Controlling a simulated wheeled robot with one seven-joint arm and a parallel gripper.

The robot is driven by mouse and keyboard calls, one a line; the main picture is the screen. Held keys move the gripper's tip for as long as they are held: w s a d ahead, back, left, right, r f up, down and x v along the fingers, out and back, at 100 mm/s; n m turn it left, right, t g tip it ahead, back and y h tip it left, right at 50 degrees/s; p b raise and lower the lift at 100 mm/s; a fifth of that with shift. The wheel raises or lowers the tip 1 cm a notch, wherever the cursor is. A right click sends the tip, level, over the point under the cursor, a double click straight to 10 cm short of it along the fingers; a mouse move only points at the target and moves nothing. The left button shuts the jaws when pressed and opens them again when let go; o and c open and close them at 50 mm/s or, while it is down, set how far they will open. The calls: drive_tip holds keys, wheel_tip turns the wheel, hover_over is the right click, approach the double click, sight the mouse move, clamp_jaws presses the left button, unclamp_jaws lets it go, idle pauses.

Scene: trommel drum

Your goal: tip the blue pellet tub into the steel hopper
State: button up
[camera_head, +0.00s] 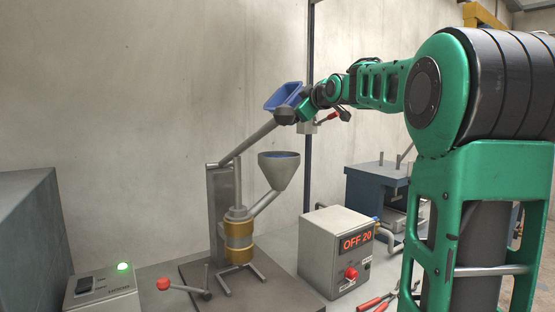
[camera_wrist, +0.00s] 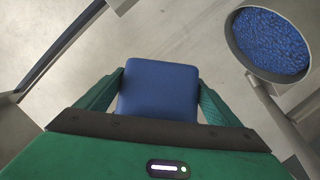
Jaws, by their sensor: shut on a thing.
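The blue pellet tub (camera_head: 282,97) is held up in the air in the head view, tilted, with its right end higher. My gripper (camera_head: 303,107) is shut on it. In the wrist view the tub (camera_wrist: 158,92) sits between both fingers with a plain blue face showing; its inside is hidden there. The steel hopper (camera_head: 278,174) is a grey cone below the tub, apart from it. Blue shows inside its rim. In the wrist view the hopper (camera_wrist: 233,52) is at the upper right and holds many blue pellets (camera_wrist: 270,42).
The hopper joins a metal machine with a brass collar (camera_head: 239,241) and a slanted bar (camera_head: 247,142) close under the tub. A grey control box (camera_head: 327,270) reads "OFF 20". A dark vertical pole (camera_head: 309,150) stands behind. A red-knobbed lever (camera_head: 164,284) is at the front left.

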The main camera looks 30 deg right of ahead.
sight(296, 94)
wheel_tip(296, 94, up, 2)
drive_tip(key=m, duration=0.2)
drive_tip(key=m+y, duration=0.1)
drive_tip(key=m, duration=0.1)
drive_tip(key=shift+r+g+y, duration=0.2)
drive_tip(key=shift+g+y, duration=0.1)
drive_tip(key=shift+g, duration=0.1)
drive_tip(key=shift+r+m+y, duration=0.6)
drive_tip(key=shift+r+m, duration=0.4)
drive_tip(key=shift+m, duration=0.3)
drive_tip(key=shift+s, duration=0.15)
drive_tip(key=s, duration=0.9)
drive_tip(key=shift+s, duration=0.35)
drive_tip(key=shift+a, duration=0.1)
